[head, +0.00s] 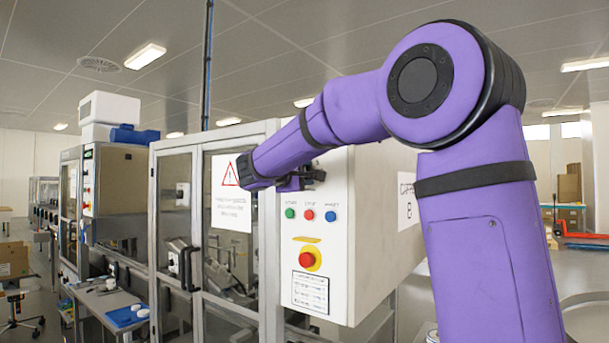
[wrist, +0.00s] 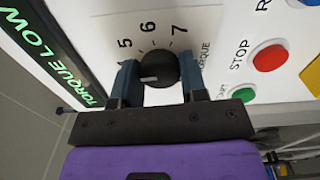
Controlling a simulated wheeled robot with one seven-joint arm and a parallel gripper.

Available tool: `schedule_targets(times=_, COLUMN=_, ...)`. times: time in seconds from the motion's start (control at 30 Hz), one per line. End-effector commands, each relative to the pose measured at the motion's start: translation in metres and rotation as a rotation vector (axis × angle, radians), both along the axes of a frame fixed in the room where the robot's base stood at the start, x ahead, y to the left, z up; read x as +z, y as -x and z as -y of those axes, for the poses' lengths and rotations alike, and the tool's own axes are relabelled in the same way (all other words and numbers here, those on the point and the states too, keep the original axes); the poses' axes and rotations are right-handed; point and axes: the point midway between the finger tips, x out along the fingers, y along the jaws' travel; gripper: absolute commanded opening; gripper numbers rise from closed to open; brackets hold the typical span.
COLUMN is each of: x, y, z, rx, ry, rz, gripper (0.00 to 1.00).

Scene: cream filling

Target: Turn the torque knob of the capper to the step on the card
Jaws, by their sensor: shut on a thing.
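In the wrist view the torque knob (wrist: 160,67) is a round black knob on the white panel, with the numbers 5, 6 and 7 around it. It has a small pale mark on its face; I cannot tell which number this mark points to. My gripper (wrist: 160,84) is shut on the knob, one blue-grey finger on each side. A dark display (wrist: 50,52) reads TORQUE LOW in green. In the head view my gripper (head: 303,180) is at the top of the capper's white control box (head: 340,235), and my forearm hides the knob. I cannot identify the card.
Green, red and blue buttons (head: 309,214) and a red emergency stop (head: 307,259) sit below my gripper. A printed label (head: 310,292) is under them. A warning notice (head: 231,191) hangs on the glass door to the left. A partly hidden sign (head: 407,198) is on the box's side.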

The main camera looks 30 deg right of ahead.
Motion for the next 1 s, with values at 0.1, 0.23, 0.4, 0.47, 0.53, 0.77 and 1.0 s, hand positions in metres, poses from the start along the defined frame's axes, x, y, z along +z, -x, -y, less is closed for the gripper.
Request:
schedule_targets(times=0.1, x=-0.0014, y=-0.0001, z=-0.0002, rx=0.0, ry=-0.008, rz=0.017, gripper=0.16)
schedule_targets(times=0.23, x=-0.0015, y=0.0, z=-0.0003, rx=0.0, ry=-0.012, rz=0.028, gripper=0.16)
schedule_targets(times=0.4, x=-0.0016, y=-0.0001, z=-0.0004, rx=0.0, ry=-0.013, rz=0.029, gripper=0.16)
schedule_targets(times=0.47, x=-0.0017, y=-0.0001, z=-0.0004, rx=0.0, ry=-0.013, rz=0.029, gripper=0.16)
schedule_targets(times=0.53, x=-0.0017, y=-0.0001, z=-0.0004, rx=0.0, ry=-0.013, rz=0.028, gripper=0.16)
schedule_targets(times=0.77, x=-0.0012, y=-0.0001, z=-0.0003, rx=0.0, ry=-0.012, rz=0.028, gripper=0.65)
schedule_targets(times=1.0, x=-0.0006, y=0.0004, z=-0.0017, rx=0.001, ry=-0.012, rz=0.03, gripper=0.65)
